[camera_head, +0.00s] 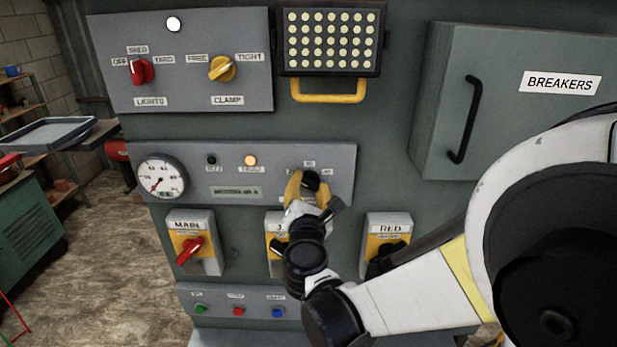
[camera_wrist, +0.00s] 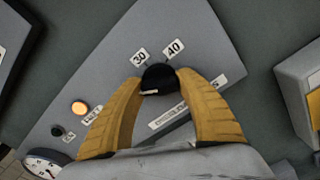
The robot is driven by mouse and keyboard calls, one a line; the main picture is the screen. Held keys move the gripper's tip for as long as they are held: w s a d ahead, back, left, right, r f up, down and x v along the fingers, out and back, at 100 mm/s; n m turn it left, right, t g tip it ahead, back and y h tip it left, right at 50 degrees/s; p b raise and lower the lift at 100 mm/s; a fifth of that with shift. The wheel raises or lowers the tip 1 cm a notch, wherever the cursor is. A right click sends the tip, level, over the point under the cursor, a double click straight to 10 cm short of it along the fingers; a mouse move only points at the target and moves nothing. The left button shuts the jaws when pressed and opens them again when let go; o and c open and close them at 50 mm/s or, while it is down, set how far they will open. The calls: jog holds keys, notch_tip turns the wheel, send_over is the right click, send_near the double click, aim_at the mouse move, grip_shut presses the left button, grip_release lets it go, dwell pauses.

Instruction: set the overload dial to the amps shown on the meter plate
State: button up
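The overload dial (camera_head: 311,179) is a round black knob on the grey meter panel. In the wrist view the dial (camera_wrist: 160,77) sits between the yellow fingertips of my gripper (camera_wrist: 160,80), which appear to press on its two sides. The gripper (camera_head: 308,186) also shows over the dial in the head view. Number labels 30 (camera_wrist: 139,57) and 40 (camera_wrist: 174,47) stand beyond the knob. A small white mark shows on the knob's near side. The green meter plate (camera_head: 236,192) is left of the dial; its lettering is too small to read surely.
A white gauge (camera_head: 161,180) and a lit amber lamp (camera_head: 250,160) are left of the dial. Below are the MAIN switch (camera_head: 190,248), a partly hidden middle switch and the RED switch (camera_head: 388,257). A yellow handle (camera_head: 328,91) juts out above. The BREAKERS box (camera_head: 500,100) projects at right.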

jog(key=c, duration=0.5)
jog(key=shift+o, duration=0.2)
jog(key=shift+m, duration=0.3)
jog(key=m+b, duration=0.3)
jog(key=m, duration=0.1)
jog(key=shift+m, duration=0.4)
jog(key=m+b, duration=0.2)
jog(key=m, duration=0.4)
jog(key=m+b, duration=0.2)
jog(key=m, duration=0.4)
jog(key=shift+m, duration=0.3)
jog(key=m+b, duration=0.1)
jog(key=m, duration=0.4)
jog(key=shift+r+m, duration=0.15)
jog(key=shift+m, duration=0.25)
